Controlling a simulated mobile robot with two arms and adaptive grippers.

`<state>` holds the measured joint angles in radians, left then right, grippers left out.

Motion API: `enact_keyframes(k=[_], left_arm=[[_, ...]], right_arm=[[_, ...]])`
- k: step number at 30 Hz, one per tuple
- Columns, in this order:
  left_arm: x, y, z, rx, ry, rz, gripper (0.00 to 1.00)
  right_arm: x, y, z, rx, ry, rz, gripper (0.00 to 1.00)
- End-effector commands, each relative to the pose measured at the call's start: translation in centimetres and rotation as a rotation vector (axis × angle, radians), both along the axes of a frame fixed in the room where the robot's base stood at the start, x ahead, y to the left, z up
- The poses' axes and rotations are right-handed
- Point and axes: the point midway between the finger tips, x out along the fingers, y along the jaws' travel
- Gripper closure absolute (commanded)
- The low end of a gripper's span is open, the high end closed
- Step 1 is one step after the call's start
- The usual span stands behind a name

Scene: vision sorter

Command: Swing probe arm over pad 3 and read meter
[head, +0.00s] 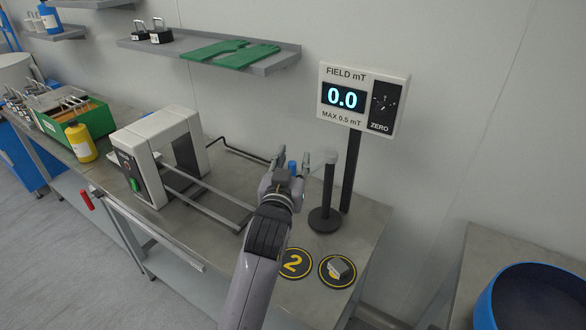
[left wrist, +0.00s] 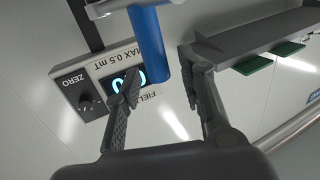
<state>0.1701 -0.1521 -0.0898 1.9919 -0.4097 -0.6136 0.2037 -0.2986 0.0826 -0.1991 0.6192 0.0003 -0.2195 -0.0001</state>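The meter (head: 362,100) on a black post reads 0.0 and is labelled FIELD mT, MAX 0.5 mT; it shows upside down in the left wrist view (left wrist: 100,82). A black stand (head: 326,195) carries the pale probe arm, mostly hidden behind my gripper in the head view. A blue upright handle (head: 292,167) stands between the fingers of my left gripper (head: 305,162). In the left wrist view the handle (left wrist: 149,45) has a visible gap to the right finger; the gripper looks open. The rightmost pad (head: 338,283) bears a grey block (head: 340,268), which hides its number. My right gripper is out of view.
Pad 2 (head: 293,262) lies beside it, near my forearm. A white tunnel-shaped machine (head: 160,155) with rails stands to the left, with a yellow bottle (head: 81,142) and green crate (head: 85,121) beyond. A shelf (head: 215,56) overhangs the back. A blue tub (head: 530,300) is at right.

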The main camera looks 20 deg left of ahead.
Motion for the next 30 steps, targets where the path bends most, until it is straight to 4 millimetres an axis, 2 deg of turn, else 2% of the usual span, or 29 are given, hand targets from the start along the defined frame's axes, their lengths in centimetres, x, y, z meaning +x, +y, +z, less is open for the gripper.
enact_keyframes(k=[1,6,10,14,22,25,28,30], left_arm=[[0.0,0.0,1.4,-0.001,-0.007,0.001,0.64],[0.0,0.0,4.6,0.000,-0.007,0.000,0.64],[0.0,0.0,6.4,-0.001,-0.006,-0.001,0.64],[0.0,0.0,7.3,-0.001,-0.003,-0.001,0.64],[0.0,0.0,7.4,0.000,-0.001,-0.001,0.64],[0.0,0.1,7.2,-0.005,-0.001,-0.003,0.69],[0.0,0.7,5.7,-0.049,0.006,-0.028,0.76],[-0.1,1.5,3.7,-0.119,0.017,-0.065,0.80]], right_arm=[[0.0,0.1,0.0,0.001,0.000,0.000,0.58],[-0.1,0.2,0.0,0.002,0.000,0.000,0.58],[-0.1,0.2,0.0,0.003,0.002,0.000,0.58],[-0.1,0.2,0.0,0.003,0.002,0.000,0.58],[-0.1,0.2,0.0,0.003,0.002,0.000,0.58],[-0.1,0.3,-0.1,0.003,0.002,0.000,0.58],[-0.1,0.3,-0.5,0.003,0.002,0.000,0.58],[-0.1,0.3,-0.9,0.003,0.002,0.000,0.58]])
